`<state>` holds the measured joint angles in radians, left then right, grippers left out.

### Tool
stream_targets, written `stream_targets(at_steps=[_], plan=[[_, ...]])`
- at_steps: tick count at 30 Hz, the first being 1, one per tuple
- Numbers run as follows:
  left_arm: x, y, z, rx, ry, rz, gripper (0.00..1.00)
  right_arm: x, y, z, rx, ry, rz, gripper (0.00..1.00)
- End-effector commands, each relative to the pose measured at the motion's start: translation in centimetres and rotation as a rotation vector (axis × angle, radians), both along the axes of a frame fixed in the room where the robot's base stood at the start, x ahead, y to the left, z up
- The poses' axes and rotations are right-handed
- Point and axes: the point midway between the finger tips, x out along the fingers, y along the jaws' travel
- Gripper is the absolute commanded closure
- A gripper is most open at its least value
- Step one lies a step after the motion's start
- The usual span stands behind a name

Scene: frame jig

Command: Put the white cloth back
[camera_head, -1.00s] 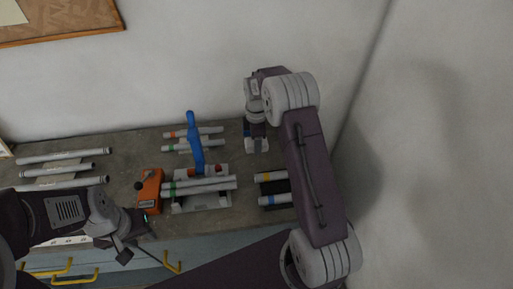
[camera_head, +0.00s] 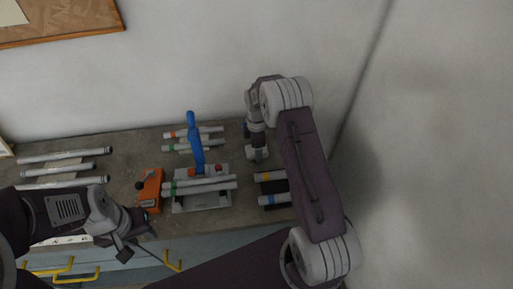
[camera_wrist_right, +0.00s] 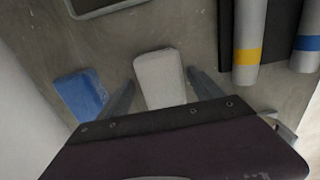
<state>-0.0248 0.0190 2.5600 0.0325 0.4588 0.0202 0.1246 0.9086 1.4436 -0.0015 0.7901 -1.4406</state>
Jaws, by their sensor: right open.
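The white cloth (camera_wrist_right: 160,78) is a folded, block-like pad on the grey bench top. In the right wrist view it lies between the two spread fingers of my right gripper (camera_wrist_right: 163,92), with a gap showing on each side. In the head view my right gripper (camera_head: 257,155) is low over the bench, right of the blue-handled fixture, and the cloth is hard to tell apart from it. My left gripper (camera_head: 130,240) hangs in front of the bench edge, over the drawers, with nothing visible in it. Its jaw gap is unclear.
A blue cloth (camera_wrist_right: 82,95) lies just left of the white one. Tubes with yellow (camera_head: 271,176) and blue (camera_head: 275,199) bands lie close on the right. A fixture with a blue handle (camera_head: 195,140) and an orange box (camera_head: 150,189) stand left. The wall is close behind.

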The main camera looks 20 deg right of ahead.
Motion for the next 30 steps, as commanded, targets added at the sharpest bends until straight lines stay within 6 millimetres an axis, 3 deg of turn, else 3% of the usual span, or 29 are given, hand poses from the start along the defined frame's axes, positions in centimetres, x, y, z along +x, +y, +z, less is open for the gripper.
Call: stream_targets(at_steps=[4, 12, 16, 25, 28, 30], plan=[[0.0, 0.0, -0.2, 0.000, 0.000, 0.000, 0.64, 0.1, 0.0, 1.6, 0.000, -0.005, 0.000, 0.25], [0.0, 0.0, -1.1, 0.000, 0.000, 0.000, 0.64, 0.2, 0.0, 8.6, -0.001, -0.007, 0.000, 0.25], [0.0, 0.0, -1.2, 0.000, 0.000, 0.000, 0.64, 0.1, 0.0, 11.0, -0.001, -0.004, 0.000, 0.25], [0.0, 0.0, -1.2, 0.000, 0.000, 0.000, 0.64, -0.2, 0.2, 12.4, 0.001, -0.001, -0.016, 0.25], [0.0, 0.0, -1.2, 0.000, 0.000, 0.000, 0.64, -1.6, 1.0, 12.3, 0.003, -0.009, -0.126, 0.25], [0.0, 0.0, -1.2, 0.000, 0.000, 0.000, 0.64, -3.6, 2.0, 12.1, 0.007, -0.021, -0.274, 0.25]])
